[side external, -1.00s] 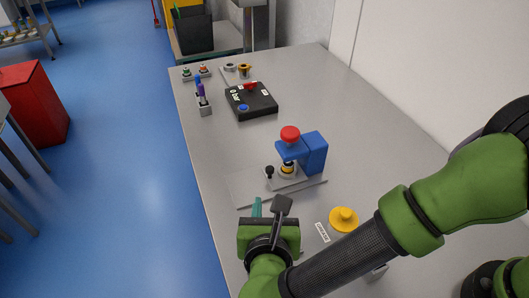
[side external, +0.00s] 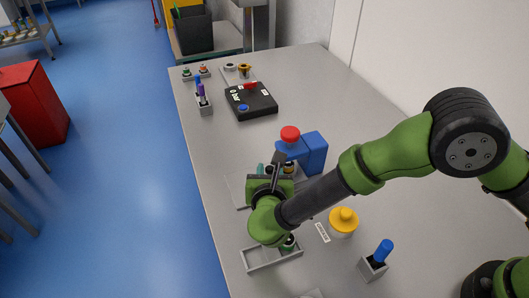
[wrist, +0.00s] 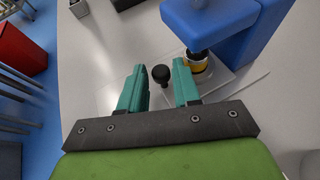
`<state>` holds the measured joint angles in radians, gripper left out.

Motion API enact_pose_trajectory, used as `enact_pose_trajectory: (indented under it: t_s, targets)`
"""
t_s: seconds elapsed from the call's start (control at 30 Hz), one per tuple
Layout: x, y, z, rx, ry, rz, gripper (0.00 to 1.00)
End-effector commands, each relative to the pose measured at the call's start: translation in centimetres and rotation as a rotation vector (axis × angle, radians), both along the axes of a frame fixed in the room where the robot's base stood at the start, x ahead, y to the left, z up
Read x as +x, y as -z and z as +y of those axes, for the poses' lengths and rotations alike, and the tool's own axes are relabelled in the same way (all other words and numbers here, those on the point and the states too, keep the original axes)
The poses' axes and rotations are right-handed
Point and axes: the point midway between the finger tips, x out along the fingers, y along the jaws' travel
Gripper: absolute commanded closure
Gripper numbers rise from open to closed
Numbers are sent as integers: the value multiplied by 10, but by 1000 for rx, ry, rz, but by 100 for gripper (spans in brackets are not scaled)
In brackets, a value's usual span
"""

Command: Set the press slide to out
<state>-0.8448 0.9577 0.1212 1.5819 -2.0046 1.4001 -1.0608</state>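The press has a blue frame (side external: 316,152) with a red button (side external: 290,134) on top. In the wrist view its blue head (wrist: 205,18) overhangs a round black-and-yellow part (wrist: 194,63) on the slide. The slide's black ball knob (wrist: 161,75) stands to the left of that part. My gripper (wrist: 160,67) is open, one teal finger on each side of the knob, with visible gaps. In the side view my gripper (side external: 270,172) is at the press's front left and hides much of the slide and knob.
A yellow lid-like piece (side external: 343,221) and a blue-topped item in a grey holder (side external: 375,258) stand right of my arm. A grey tray (side external: 255,265) lies near the front left edge. A black box (side external: 262,108) is farther back.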

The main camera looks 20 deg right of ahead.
Motion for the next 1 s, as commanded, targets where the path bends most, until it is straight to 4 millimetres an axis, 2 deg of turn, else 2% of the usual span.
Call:
enact_pose_trajectory:
  t_s: [0.17,0.37,0.63,0.73,1.0]
  targets:
    - [0,0,0,0,0,0,70]
    - [0,0,0,-1,0,0,100]
    - [-1,0,1,-1,0,0,100]
    - [-1,0,7,-1,-1,0,100]
    - [0,1,59,0,-2,-3,100]
